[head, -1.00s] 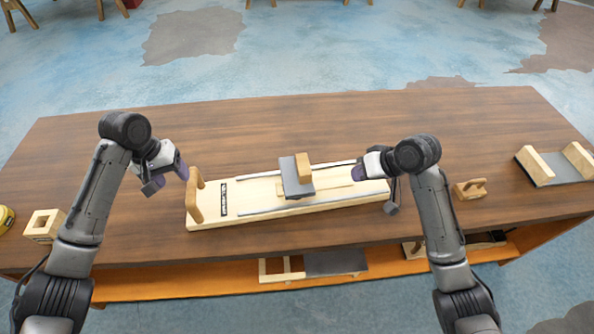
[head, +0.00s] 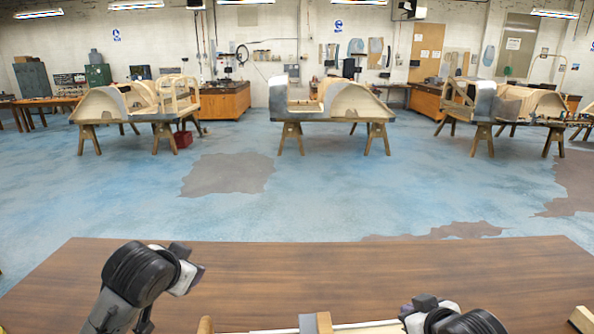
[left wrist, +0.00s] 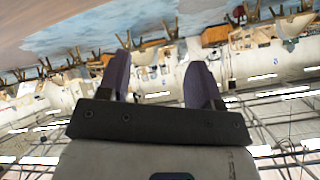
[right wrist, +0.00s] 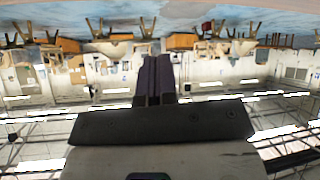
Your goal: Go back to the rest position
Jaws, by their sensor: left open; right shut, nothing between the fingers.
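My left gripper (head: 190,268) is in the head view at the lower left, above the wooden table (head: 260,275). In the left wrist view its two purple fingers (left wrist: 160,75) stand apart with nothing between them. My right gripper (head: 420,306) is at the lower right of the head view. In the right wrist view its fingers (right wrist: 154,78) are pressed together and hold nothing. A sanding-type block with a wooden grip (head: 323,322) shows at the bottom edge of the head view, clear of both grippers. Most of the board under it is cut off.
A wooden piece (head: 582,319) is at the right end of the table. Beyond the far table edge lies open blue floor (head: 330,190). Wooden car bodyframes on trestles (head: 345,103) stand farther back, well away from my arms. The space above the table's middle is clear.

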